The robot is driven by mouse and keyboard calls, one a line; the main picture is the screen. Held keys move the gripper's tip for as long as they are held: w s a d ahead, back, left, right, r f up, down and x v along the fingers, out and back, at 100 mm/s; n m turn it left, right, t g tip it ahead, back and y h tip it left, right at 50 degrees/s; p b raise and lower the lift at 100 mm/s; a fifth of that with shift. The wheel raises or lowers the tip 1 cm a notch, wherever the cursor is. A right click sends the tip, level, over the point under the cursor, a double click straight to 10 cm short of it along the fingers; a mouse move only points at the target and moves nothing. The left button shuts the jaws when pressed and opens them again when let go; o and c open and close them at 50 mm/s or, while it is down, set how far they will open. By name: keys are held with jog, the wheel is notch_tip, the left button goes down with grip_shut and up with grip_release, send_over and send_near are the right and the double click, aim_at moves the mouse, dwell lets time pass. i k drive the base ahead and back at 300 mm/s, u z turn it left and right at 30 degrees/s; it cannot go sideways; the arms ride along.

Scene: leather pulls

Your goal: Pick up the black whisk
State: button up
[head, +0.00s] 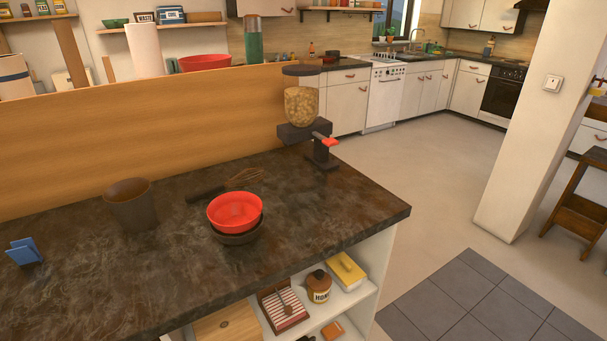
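The black whisk (207,193) lies on the dark stone-patterned counter (330,220). Its black handle points left and its brownish wire head points right, towards the grinder or dispenser. It lies just behind the red bowl (236,207), and its whole length seems to show. My gripper is not in view.
The red bowl sits in a dark bowl (238,238). A dark brown cup (130,204) stands left of the whisk, with a blue holder (24,251) further left. A dispenser (303,105) stands at the back right. A wooden panel (150,130) rises behind. The counter's front right is clear.

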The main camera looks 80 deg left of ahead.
aim_at(192, 197)
jog(key=z, duration=1.35)
jog(key=i, duration=0.1)
jog(key=u, duration=3.2)
jog(key=i, duration=0.15)
jog(key=u, duration=1.8)
jog(key=i, duration=0.9)
jog(key=z, duration=0.2)
jog(key=k, duration=0.85)
